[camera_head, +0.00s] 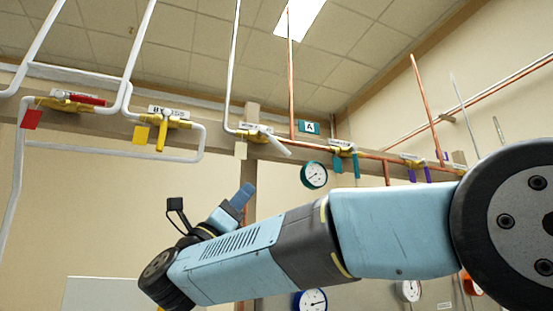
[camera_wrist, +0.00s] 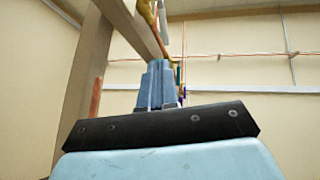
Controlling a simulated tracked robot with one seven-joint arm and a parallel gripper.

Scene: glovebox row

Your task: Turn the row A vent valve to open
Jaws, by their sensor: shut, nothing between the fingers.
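My gripper (camera_head: 243,197), with blue fingers, is shut and empty. It is below and apart from the valves on the wall beam. It also shows in the wrist view (camera_wrist: 157,85), pointing up along the beam. Above it is a yellow-bodied valve with a pale handle (camera_head: 278,144) slanting down to the right; its label is too small to read. A green sign A (camera_head: 309,127) is right of it. A teal-handled valve (camera_head: 345,155) is further right. I cannot tell from the labels which valve is the vent. In the wrist view, a yellow valve body (camera_wrist: 146,12) shows beyond the fingertips.
A red-handled valve (camera_head: 77,99) and a yellow-handled BYPASS valve (camera_head: 162,134) are to the left. Purple-handled valves (camera_head: 417,163) are to the right. A teal gauge (camera_head: 314,175) and a blue gauge (camera_head: 311,301) hang below. White and copper pipes rise above the beam.

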